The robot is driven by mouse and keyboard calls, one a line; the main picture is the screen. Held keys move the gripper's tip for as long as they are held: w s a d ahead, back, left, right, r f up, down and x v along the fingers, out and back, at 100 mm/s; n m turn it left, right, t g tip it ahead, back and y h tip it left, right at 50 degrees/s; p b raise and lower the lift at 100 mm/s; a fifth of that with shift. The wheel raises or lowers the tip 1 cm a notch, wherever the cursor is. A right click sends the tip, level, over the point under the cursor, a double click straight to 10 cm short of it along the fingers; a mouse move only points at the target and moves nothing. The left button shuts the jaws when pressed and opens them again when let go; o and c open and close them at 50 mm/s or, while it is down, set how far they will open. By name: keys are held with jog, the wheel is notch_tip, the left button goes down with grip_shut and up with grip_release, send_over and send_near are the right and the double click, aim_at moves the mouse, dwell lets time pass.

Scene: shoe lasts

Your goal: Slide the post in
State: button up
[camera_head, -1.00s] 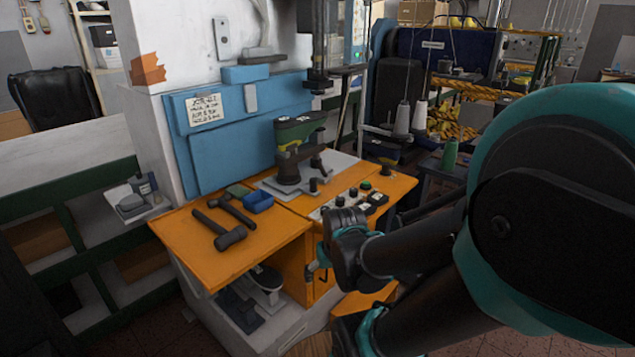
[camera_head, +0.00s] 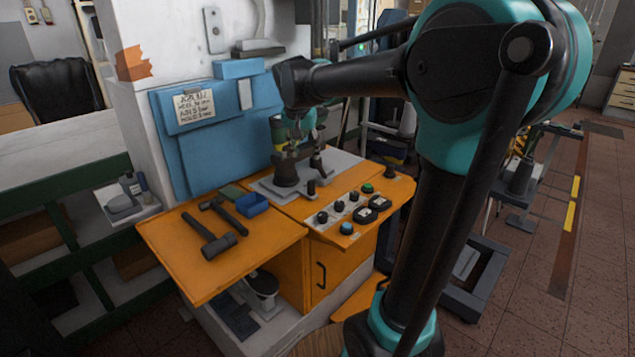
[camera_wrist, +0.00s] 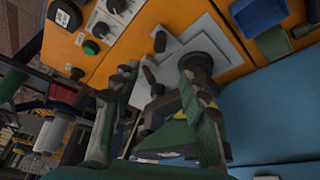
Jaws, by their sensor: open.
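A green and yellow shoe last (camera_head: 277,130) sits on top of a dark stand (camera_head: 286,173) on the bench, partly hidden by my arm. I cannot tell which part is the post. A short dark peg (camera_head: 311,187) stands on the plate in front. My gripper (camera_head: 297,138) is at the last, pointing down. In the wrist view my gripper (camera_wrist: 163,92) is open, its two fingers apart with green and dark parts of the last and stand between them. I cannot tell whether the fingers touch them.
A light plate (camera_head: 340,162) lies under the stand. A control panel with buttons (camera_head: 352,210) is to its right. Two hammers (camera_head: 211,240) and a blue bin (camera_head: 253,204) lie to the left on the orange bench (camera_head: 190,268). A blue panel (camera_head: 215,140) rises close behind.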

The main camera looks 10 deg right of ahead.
aim_at(311, 182)
jog(key=x, duration=1.7)
jog(key=shift+w+d, duration=0.1)
jog(key=shift+w, duration=0.1)
jog(key=shift+c, duration=0.5)
grip_shut()
